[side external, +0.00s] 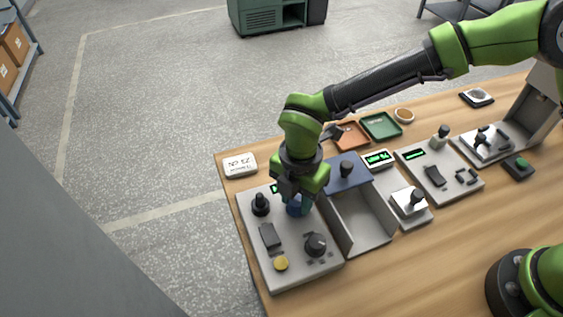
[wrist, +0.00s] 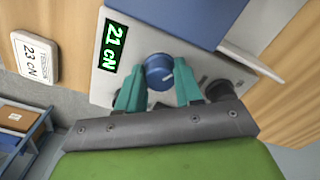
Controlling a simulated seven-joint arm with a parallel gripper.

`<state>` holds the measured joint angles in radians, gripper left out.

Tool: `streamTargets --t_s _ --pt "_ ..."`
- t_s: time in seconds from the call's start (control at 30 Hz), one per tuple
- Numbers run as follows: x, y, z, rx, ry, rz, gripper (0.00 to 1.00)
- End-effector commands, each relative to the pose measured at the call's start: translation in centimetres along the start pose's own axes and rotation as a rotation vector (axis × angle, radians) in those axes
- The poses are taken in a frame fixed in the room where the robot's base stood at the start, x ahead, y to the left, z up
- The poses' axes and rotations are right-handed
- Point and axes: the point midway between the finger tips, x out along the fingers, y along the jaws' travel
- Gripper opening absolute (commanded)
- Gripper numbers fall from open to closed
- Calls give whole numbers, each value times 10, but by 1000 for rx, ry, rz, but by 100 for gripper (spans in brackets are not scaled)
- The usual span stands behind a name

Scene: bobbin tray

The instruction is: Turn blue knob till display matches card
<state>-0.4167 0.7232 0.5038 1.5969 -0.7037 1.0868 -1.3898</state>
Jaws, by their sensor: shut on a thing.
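The blue knob (wrist: 158,70) sits on a grey control panel (side external: 290,272), and it also shows in the side view (side external: 295,210), partly hidden. My gripper (wrist: 157,80) is shut on the knob, one teal fingertip on each side. A pale pointer line marks the knob's face. The display (wrist: 110,47) next to it reads 21 CN in green; in the side view my gripper mostly hides it. The white card (wrist: 37,58) reads TENSION 23 CN. In the side view the card (side external: 240,164) lies on the table behind the panel.
The same panel carries a black knob (side external: 261,204), a dark rocker switch (side external: 270,236), another black knob (side external: 315,244) and a yellow button (side external: 281,263). A blue-topped bin (side external: 347,172) stands close on the right. Other panels and small trays fill the table farther right.

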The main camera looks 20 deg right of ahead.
Motion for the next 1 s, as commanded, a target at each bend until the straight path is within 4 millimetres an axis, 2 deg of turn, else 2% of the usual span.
streamTargets --t_s 0.37,1.0 --pt "-1 0 0 126 -1 1 5" --pt "-1 -2 -1 700 -1 2 5"
